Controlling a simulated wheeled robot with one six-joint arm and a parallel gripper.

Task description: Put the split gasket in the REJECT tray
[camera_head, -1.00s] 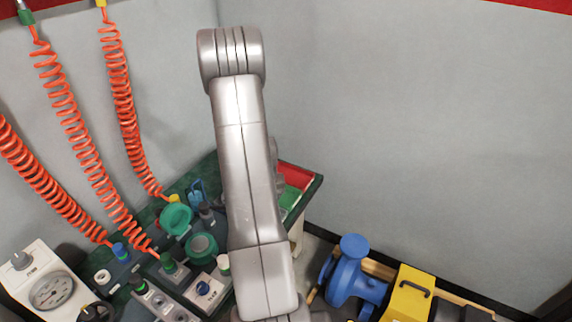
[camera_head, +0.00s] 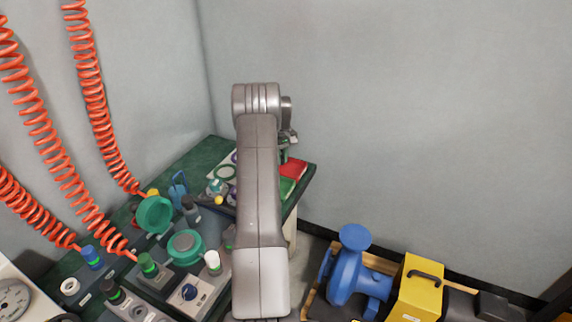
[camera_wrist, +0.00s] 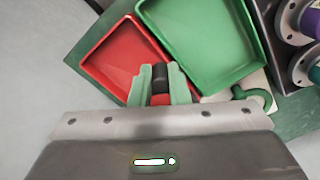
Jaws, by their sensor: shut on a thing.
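My gripper (camera_wrist: 159,88) shows at the lower middle of the wrist view, its pale green fingers shut on a small dark piece (camera_wrist: 160,76). It looks like a gasket seen edge-on; its split cannot be seen. The gripper is over the near edge of the red tray (camera_wrist: 108,52), and the piece is in front of red tray surface in the picture. Its height above the tray cannot be told. A green tray (camera_wrist: 205,45) lies right beside the red one. Both appear empty where visible. No REJECT lettering is readable. In the head view my arm mostly hides the gripper.
The trays are at the far right corner of the green bench (camera_head: 205,157). Valves and switch boxes (camera_head: 189,293) crowd its near left. Orange coiled hoses (camera_head: 92,100) hang at left. A blue pump (camera_head: 351,270) and yellow case (camera_head: 416,290) stand right of the bench.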

